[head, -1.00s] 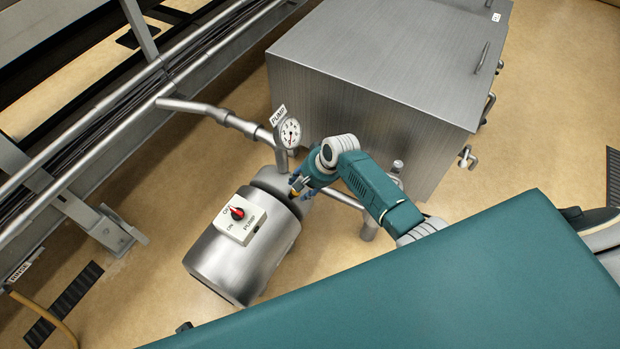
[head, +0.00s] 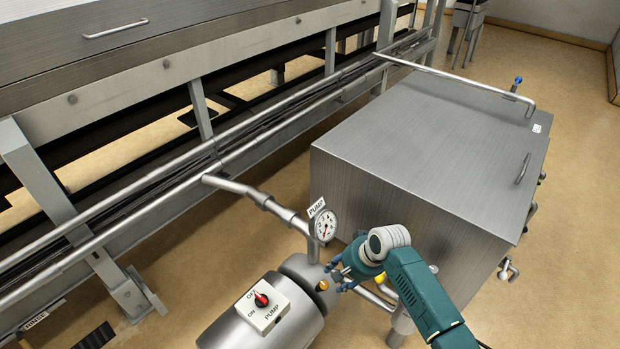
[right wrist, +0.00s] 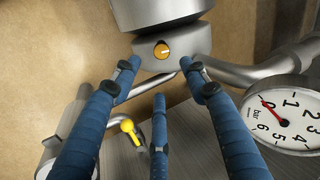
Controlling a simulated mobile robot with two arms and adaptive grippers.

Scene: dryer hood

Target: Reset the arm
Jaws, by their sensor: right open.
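My right gripper (head: 340,277) is at the end of the teal arm in the head view, just right of a small yellow knob (head: 322,286) on the pump's end. In the right wrist view its blue fingers (right wrist: 158,95) are spread open with nothing between them. The yellow knob (right wrist: 161,51) shows ahead of the fingertips, apart from them. The steel pump (head: 285,335) carries a switch box (head: 270,318) with a red knob (head: 261,299). My left gripper is in neither view.
A pressure gauge (head: 325,226) stands on the pipe beside my arm; its needle is near 0 in the wrist view (right wrist: 283,120). A large steel tank (head: 420,150) stands behind the arm. A yellow-handled valve (right wrist: 128,127) sits low in the wrist view. Floor is clear on the right.

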